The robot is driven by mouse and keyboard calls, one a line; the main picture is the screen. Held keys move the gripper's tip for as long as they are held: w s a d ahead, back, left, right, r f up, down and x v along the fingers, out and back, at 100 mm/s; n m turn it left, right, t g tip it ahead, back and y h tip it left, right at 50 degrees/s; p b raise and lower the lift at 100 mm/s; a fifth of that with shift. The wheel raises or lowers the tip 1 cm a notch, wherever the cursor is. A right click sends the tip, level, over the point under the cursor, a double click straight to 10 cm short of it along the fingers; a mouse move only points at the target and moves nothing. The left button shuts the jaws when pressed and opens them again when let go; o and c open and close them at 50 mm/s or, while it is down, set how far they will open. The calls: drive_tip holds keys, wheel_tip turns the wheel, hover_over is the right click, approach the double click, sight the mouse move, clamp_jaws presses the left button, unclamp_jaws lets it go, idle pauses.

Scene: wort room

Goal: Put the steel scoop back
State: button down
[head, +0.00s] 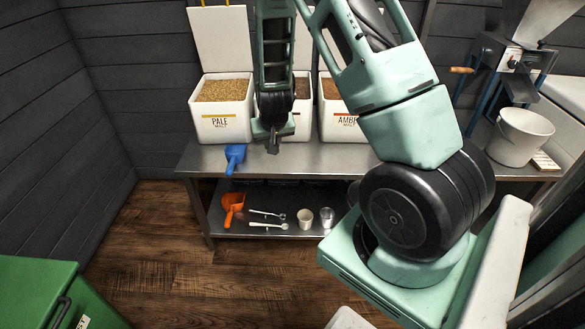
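I cannot clearly pick out a steel scoop in the head view. My gripper (272,142) is small and dark, over the steel table (330,157) in front of the middle bin. Its fingers are too small and dark to tell open from shut, or whether anything is between them. A blue scoop (235,154) lies at the table's front edge, left of my gripper. The open pale malt bin (220,124) is left of my gripper, and the open amber malt bin (340,124) is to the right. A middle bin (302,122) is mostly hidden by my arm.
The lower shelf (251,197) holds an orange scoop (232,206), two long-handled utensils (268,225), a cream cup (305,218) and a metal cup (327,217). A white bucket (520,138) stands right, below a mill (512,65). A green cabinet (45,290) is front left. Wooden floor between is clear.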

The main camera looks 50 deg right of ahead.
drive_tip(key=d+f+m+b, duration=0.1)
drive_tip(key=d+f+b, duration=0.3)
drive_tip(key=f+b, duration=0.2)
drive_tip(key=s+d+f+m+h+b, duration=0.1)
drive_tip(key=d+f+m+b, duration=0.1)
drive_tip(key=d+f+b, duration=0.2)
wheel_tip(320, 180, down, 3)
drive_tip(key=shift+s+f+g+b, duration=0.2)
drive_tip(key=shift+g+b, duration=0.2)
drive_tip(key=shift+b, duration=0.8)
drive_tip(key=shift+d, duration=0.1)
drive_tip(key=c, duration=1.2)
unclamp_jaws()
drive_tip(key=shift+r, duration=0.1)
drive_tip(key=p+v, duration=0.7)
drive_tip(key=v, duration=1)
drive_tip(key=shift+p, duration=0.3)
drive_tip(key=shift+r, duration=0.15)
